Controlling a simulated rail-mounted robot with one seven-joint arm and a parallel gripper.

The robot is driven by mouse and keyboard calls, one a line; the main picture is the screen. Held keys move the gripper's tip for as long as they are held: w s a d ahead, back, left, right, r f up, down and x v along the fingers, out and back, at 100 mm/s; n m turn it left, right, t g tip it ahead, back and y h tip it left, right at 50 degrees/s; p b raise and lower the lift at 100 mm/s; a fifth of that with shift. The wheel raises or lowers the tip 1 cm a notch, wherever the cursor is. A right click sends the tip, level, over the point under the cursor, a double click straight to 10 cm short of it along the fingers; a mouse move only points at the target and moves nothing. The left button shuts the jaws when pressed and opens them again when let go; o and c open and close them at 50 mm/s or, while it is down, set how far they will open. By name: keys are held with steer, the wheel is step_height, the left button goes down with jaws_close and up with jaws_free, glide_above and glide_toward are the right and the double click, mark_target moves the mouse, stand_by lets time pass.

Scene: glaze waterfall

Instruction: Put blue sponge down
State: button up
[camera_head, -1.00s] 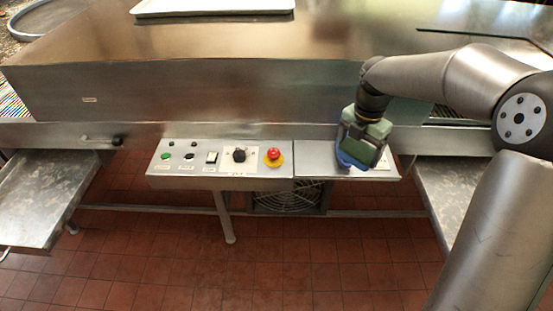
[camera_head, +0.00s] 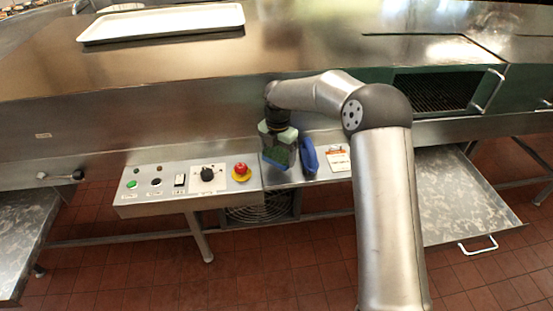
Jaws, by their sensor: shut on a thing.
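My gripper (camera_head: 278,140) is in the camera_head view, pointing down over the left part of the small steel shelf (camera_head: 325,176) right of the control panel. It is shut on the blue sponge (camera_head: 277,158), whose dark green, rough face shows below the jaws, with a little blue along its edge. Whether the sponge touches the shelf cannot be told. A separate-looking blue object (camera_head: 309,157) stands close to the right of the jaws; its exact kind is unclear.
A card with an orange-red strip (camera_head: 338,158) lies at the shelf's right. The control panel (camera_head: 190,186) with a red emergency button (camera_head: 241,170) is just left. A white tray (camera_head: 165,24) lies on the machine top. A metal side tray (camera_head: 460,190) is at right.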

mark_target(277, 161)
steer(key=shift+w+a+f, duration=0.15)
steer(key=shift+f, duration=1.7)
steer(key=shift+f, duration=0.2)
steer(key=o, duration=0.8)
step_height(277, 161, up, 13)
steer(key=shift+f, duration=0.2)
